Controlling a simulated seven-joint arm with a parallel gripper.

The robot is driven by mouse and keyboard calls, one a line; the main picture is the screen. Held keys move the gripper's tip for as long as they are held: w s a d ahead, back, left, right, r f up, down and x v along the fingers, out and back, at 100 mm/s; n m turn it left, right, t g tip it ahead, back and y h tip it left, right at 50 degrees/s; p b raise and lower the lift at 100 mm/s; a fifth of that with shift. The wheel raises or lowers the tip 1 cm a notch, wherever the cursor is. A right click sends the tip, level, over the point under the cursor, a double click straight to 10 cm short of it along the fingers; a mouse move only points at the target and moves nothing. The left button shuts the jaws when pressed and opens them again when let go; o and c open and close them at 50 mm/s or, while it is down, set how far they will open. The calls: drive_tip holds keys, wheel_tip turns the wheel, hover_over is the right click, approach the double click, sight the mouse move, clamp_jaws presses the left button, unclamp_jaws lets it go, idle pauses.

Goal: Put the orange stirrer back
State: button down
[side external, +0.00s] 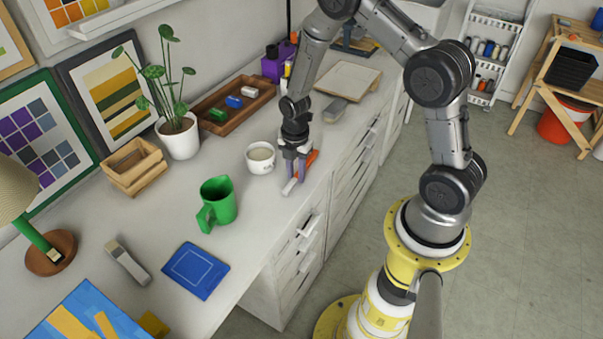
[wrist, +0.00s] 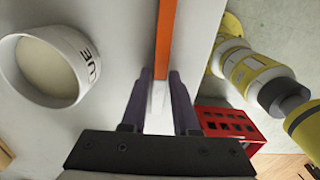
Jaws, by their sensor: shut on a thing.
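My gripper (side external: 297,168) is low over the white desk and shut on the orange stirrer. In the wrist view the stirrer (wrist: 165,40) runs as a narrow orange strip from the top edge down to my purple-grey fingers (wrist: 160,100), with a pale part between them. A white cup (side external: 260,158) with pale contents stands upright just left of my gripper. In the wrist view the cup (wrist: 50,68) shows partial dark lettering.
A green mug (side external: 218,204) and a blue flat item (side external: 195,270) are nearer the camera. A potted plant (side external: 180,135) and a brown tray (side external: 225,108) are behind the cup. The desk's edge drops off to the right. A red crate (wrist: 225,122) shows in the wrist view.

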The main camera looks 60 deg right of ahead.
sight(296, 177)
drive_tip(key=shift+c, duration=2.2)
unclamp_jaws()
drive_tip(key=c, duration=0.4)
wheel_tip(296, 177, up, 9)
